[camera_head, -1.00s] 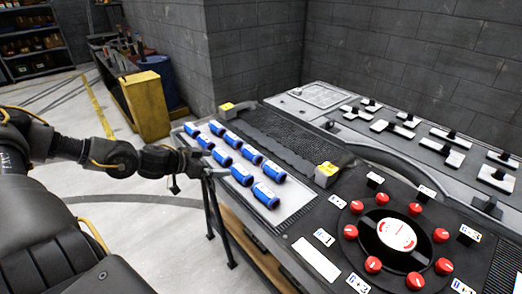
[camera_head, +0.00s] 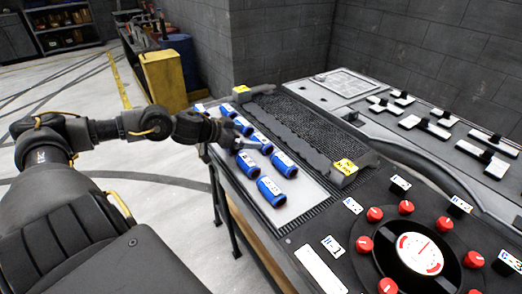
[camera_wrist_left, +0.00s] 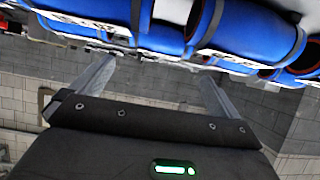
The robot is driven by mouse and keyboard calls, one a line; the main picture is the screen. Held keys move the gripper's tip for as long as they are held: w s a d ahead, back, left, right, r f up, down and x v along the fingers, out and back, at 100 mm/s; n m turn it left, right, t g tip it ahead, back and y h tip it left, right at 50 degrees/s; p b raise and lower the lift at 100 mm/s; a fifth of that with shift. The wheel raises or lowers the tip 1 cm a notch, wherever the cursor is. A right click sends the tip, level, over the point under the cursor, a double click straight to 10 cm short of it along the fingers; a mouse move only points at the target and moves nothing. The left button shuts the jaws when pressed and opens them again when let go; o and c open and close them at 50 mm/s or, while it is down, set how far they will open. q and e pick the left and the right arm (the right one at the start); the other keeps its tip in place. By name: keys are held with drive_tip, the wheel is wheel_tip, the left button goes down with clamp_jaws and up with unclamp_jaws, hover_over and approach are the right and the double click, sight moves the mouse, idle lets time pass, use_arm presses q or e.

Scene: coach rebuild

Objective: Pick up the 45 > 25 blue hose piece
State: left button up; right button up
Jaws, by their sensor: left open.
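Several blue hose pieces lie in two rows on the light tray (camera_head: 293,207) in the head view. The near ones include one at the front (camera_head: 269,190), one behind it (camera_head: 247,163) and one in the right row (camera_head: 285,164). Their white labels are too small to read, so I cannot tell which is 45 > 25. My left gripper (camera_head: 249,143) is open and empty at the left row, and the arm hides part of that row. In the left wrist view its spread fingers (camera_wrist_left: 155,75) point toward blue hose pieces (camera_wrist_left: 245,30), with nothing between them.
A dark ribbed strip with yellow-tagged end blocks (camera_head: 345,170) borders the tray on the right. A console with red knobs (camera_head: 375,214) stands at the front right. A yellow cabinet (camera_head: 165,78) stands behind. Floor left of the bench is clear.

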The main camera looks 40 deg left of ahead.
sight(259, 139)
use_arm(q)
drive_tip(key=shift+w+a+f+p, duration=0.25)
drive_tip(key=shift+f+p, duration=0.2)
drive_tip(key=shift+f, duration=0.1)
drive_tip(key=shift+w+d+f, duration=0.4)
drive_tip(key=shift+w+d, duration=0.1)
drive_tip(key=shift+w, duration=0.1)
drive_tip(key=shift+w+f, duration=0.1)
drive_tip(key=shift+f, duration=0.15)
use_arm(e)
drive_tip(key=shift+d+f, duration=0.15)
drive_tip(key=shift+f, duration=0.15)
use_arm(q)
drive_tip(key=shift+p+x, duration=0.3)
drive_tip(key=shift+x, duration=2.3)
use_arm(e)
drive_tip(key=shift+w+r, duration=0.1)
drive_tip(key=shift+r, duration=0.05)
use_arm(q)
drive_tip(key=shift+r, duration=0.1)
drive_tip(key=c, duration=0.9)
drive_tip(key=shift+r, duration=0.1)
use_arm(e)
drive_tip(key=shift+r, duration=0.1)
